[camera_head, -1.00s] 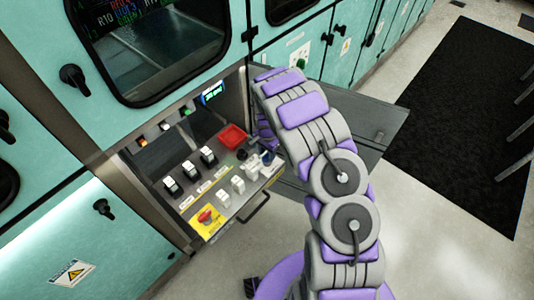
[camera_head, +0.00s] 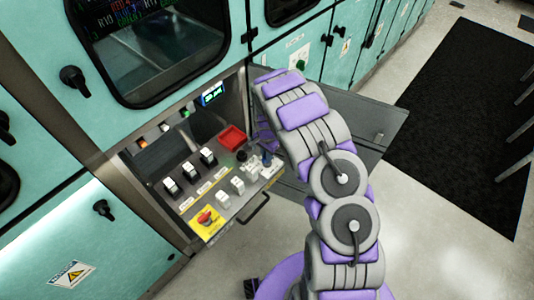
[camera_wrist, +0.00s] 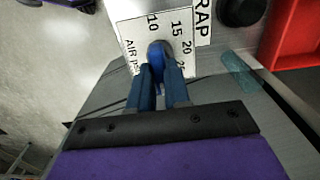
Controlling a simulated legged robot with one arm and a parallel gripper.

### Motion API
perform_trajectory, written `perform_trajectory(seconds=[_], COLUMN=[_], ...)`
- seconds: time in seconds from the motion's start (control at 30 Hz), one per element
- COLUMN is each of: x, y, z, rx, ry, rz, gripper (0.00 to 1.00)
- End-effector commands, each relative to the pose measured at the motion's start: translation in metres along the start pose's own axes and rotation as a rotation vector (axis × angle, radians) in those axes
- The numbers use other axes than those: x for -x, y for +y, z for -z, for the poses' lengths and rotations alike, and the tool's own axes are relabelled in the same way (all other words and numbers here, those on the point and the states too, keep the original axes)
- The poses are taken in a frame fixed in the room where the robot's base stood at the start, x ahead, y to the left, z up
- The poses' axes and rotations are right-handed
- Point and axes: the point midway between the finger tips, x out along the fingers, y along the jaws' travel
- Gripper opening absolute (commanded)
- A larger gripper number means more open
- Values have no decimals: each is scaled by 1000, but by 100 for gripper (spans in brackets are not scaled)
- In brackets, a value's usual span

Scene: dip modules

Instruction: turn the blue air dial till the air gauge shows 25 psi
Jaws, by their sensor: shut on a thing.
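The blue air dial (camera_wrist: 156,48) shows in the wrist view on a white scale plate marked AIR psi (camera_wrist: 131,60), with 10, 15 and 20 readable. My gripper (camera_wrist: 160,72) is shut on the dial, one blue finger on each side. The fingers cover the lower part of the dial and some of the scale, so I cannot read where it points. In the head view, my arm hides much of the gripper at the right end of the control panel (camera_head: 225,212). A small lit display (camera_head: 213,94) is above the panel; its reading is too small to make out.
Several switches and a red emergency button (camera_head: 205,217) on yellow are nearby. A black round knob (camera_wrist: 241,10) is close to the dial.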

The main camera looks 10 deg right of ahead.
Motion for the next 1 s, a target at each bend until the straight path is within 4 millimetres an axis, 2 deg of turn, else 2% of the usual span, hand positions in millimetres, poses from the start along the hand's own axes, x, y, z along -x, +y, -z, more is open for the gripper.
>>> perform_trajectory(seconds=[0.27, 1.0], x=[2, 2], y=[-1, 0], z=[0, -1], rx=[98, 661], ry=[0, -1], rz=[2, 0], gripper=[0, 0])
